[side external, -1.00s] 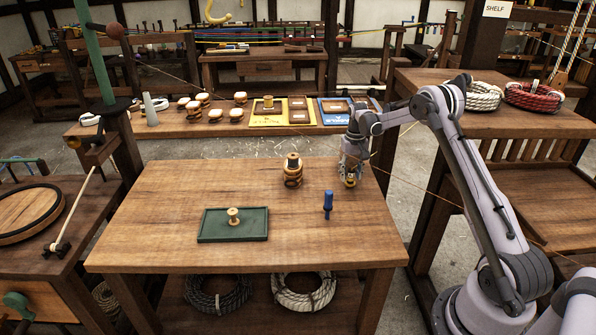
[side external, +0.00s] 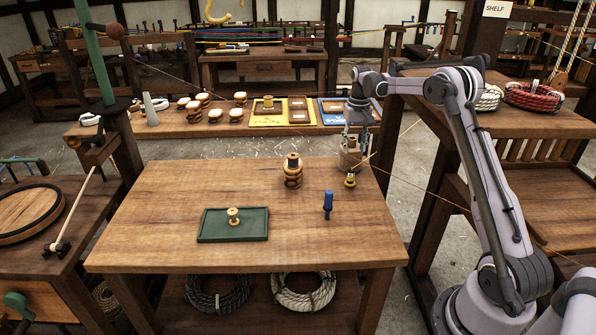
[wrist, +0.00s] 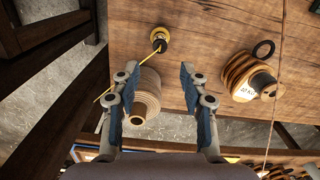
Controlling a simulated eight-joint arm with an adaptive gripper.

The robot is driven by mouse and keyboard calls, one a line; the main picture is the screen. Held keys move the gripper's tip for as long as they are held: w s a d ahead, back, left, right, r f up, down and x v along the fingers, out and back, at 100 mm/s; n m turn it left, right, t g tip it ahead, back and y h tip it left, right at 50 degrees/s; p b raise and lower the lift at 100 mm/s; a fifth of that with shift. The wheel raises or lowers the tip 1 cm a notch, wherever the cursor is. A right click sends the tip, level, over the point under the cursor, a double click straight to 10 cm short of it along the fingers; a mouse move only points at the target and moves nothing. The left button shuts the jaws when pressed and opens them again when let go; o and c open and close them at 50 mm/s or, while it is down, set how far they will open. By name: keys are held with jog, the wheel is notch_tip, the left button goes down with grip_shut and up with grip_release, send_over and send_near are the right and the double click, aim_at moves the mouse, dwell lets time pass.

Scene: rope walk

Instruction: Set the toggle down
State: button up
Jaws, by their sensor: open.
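My gripper (side external: 356,139) is open and raised over the table's back right corner. In the wrist view its blue-padded fingers (wrist: 155,75) are spread with nothing held between them. A small black-and-yellow piece (side external: 350,181), possibly the toggle, stands on the table below; it also shows in the wrist view (wrist: 159,39), apart from the fingertips, with a thin yellow line running to it. A pale ridged wooden cylinder (side external: 348,157) stands behind it, partly behind the fingers. In the wrist view the cylinder (wrist: 146,96) shows between the fingers. I cannot tell whether the toggle is another piece.
A dark-banded wooden stack (side external: 293,172) stands left of my gripper. A blue peg (side external: 328,204) stands in front. A green tray (side external: 210,227) holds a pale wooden spool (side external: 233,215). The table's front left is clear.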

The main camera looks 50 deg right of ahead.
jog(key=s+a+r+n+t+h, duration=0.1)
jog(key=s+a+r+n+t, duration=0.1)
jog(key=a+r, duration=0.55)
jog(key=s+a+r+n+t, duration=0.1)
jog(key=s+a+r, duration=0.3)
jog(key=a, duration=0.7)
jog(key=s+a+f+n+t, duration=0.1)
jog(key=s+a+n+t, duration=0.1)
jog(key=s+a, duration=0.5)
jog(key=s+a+f+n+t+y, duration=0.1)
jog(key=s+a+f+n+t, duration=0.1)
jog(key=s+a, duration=0.5)
jog(key=shift+s+a+f, duration=0.25)
jog(key=shift+a+f, duration=0.05)
jog(key=shift+a, duration=0.5)
